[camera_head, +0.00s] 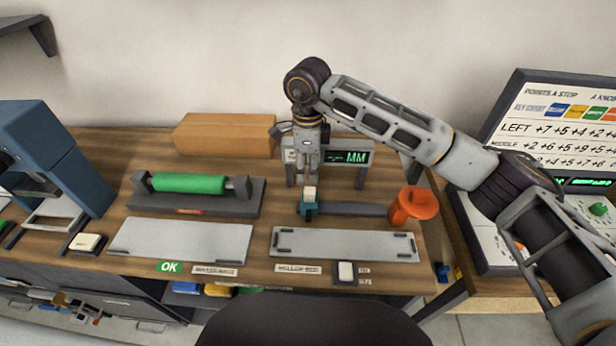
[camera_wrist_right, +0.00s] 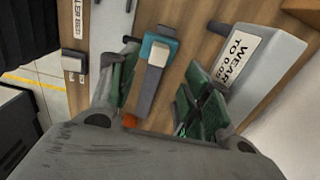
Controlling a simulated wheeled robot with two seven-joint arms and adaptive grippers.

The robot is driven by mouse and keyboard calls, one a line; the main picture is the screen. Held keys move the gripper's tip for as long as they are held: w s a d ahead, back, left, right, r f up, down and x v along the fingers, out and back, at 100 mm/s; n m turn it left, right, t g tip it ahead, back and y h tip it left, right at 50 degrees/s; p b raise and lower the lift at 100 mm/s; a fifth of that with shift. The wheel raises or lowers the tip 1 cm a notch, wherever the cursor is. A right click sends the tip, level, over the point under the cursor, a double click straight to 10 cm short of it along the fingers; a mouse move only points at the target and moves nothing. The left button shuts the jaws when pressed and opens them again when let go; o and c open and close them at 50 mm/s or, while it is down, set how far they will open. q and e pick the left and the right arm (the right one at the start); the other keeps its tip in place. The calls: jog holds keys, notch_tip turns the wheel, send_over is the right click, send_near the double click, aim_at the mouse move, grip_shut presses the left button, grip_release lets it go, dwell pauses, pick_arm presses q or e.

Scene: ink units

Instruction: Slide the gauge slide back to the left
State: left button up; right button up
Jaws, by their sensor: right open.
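The gauge slide (camera_head: 308,207) is a teal block with a cream knob on top. It sits at the left end of a dark grey rail (camera_head: 350,209) in the head view. My right gripper (camera_head: 302,178) points down just behind and above the slide, open and empty. In the right wrist view the teal slide (camera_wrist_right: 150,40) and its rail (camera_wrist_right: 149,93) show between the spread green finger pads (camera_wrist_right: 162,85). I cannot tell whether a finger touches the slide. A gauge display (camera_head: 352,157) reading "MM" stands behind, partly hidden by my gripper.
An orange flared cup (camera_head: 413,206) stands at the rail's right end. A grey tray (camera_head: 345,243) lies in front. A green roller (camera_head: 188,183) on its stand and a pale plate (camera_head: 180,240) are to the left. A cardboard box (camera_head: 222,135) sits behind.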

jog(key=shift+r, duration=1.15)
